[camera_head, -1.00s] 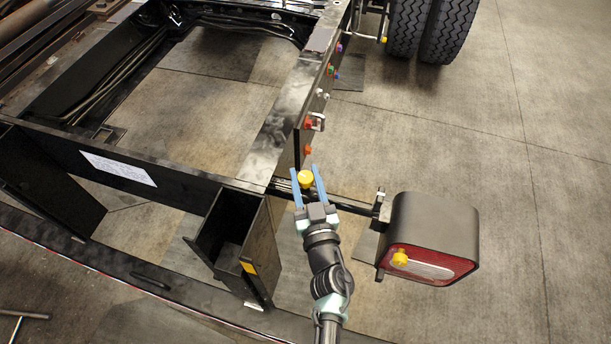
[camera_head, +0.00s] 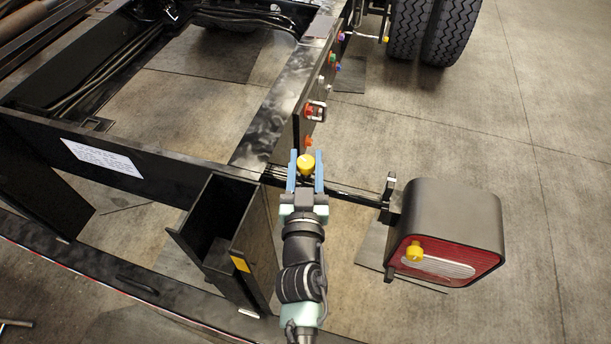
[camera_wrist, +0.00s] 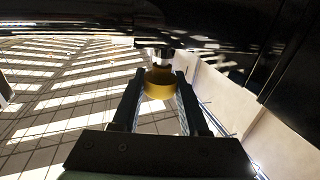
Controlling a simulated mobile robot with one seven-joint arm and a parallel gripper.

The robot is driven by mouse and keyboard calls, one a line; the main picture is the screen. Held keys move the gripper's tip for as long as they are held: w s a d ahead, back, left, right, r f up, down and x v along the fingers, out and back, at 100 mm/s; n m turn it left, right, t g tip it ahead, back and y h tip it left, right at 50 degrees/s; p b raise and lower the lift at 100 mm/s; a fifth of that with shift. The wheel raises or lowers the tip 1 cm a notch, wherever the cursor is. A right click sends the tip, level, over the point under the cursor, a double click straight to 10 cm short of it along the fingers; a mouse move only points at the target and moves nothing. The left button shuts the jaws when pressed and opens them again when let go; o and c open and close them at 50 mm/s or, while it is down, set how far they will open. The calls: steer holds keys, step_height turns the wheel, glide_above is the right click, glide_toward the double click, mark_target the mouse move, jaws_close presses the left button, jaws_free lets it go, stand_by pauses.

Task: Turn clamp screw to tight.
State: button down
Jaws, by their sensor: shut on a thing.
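A yellow knob, the head of the clamp screw (camera_head: 305,164), stands at the corner of the dark frame, near the rear cross bar. My gripper (camera_head: 305,172) has its two blue fingers on either side of it, one left and one right. The gripper is shut on the knob. In the wrist view the yellow knob (camera_wrist: 158,83) sits between the fingertips, with a metal part just beyond it under a dark beam. The screw's thread and any mark of how tight it is are hidden.
A dark open bracket (camera_head: 214,230) is close on the left. Coloured fittings (camera_head: 316,110) line the frame rail beyond. Floor is clear at far right.

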mark_target(305, 161)
steer(key=shift+w+f+m+h+b, duration=0.15)
steer(key=shift+m+h+b, duration=0.45)
steer(key=shift+b, duration=2.05)
steer(key=shift+s+f+m+h+b, duration=0.1)
steer(key=shift+m+h+b, duration=0.5)
steer(key=shift+b, duration=2.05)
steer(key=h+b, duration=0.2)
steer(key=shift+a+m+g+b, duration=0.1)
steer(key=shift+m+g+b, duration=0.2)
steer(key=shift+g+b, duration=0.1)
steer(key=shift+m+h+b, duration=0.4)
steer(key=shift+h+b, duration=0.1)
steer(key=shift+b, duration=0.05)
steer(key=c, duration=0.8)
jaws_free()
steer(key=o, duration=0.4)
steer(key=shift+s+r, duration=0.15)
steer(key=shift+s, duration=0.1)
steer(key=shift+w, duration=0.1)
step_height(305, 161, up, 10)
steer(key=shift+p, duration=1.25)
steer(key=shift+c, duration=0.2)
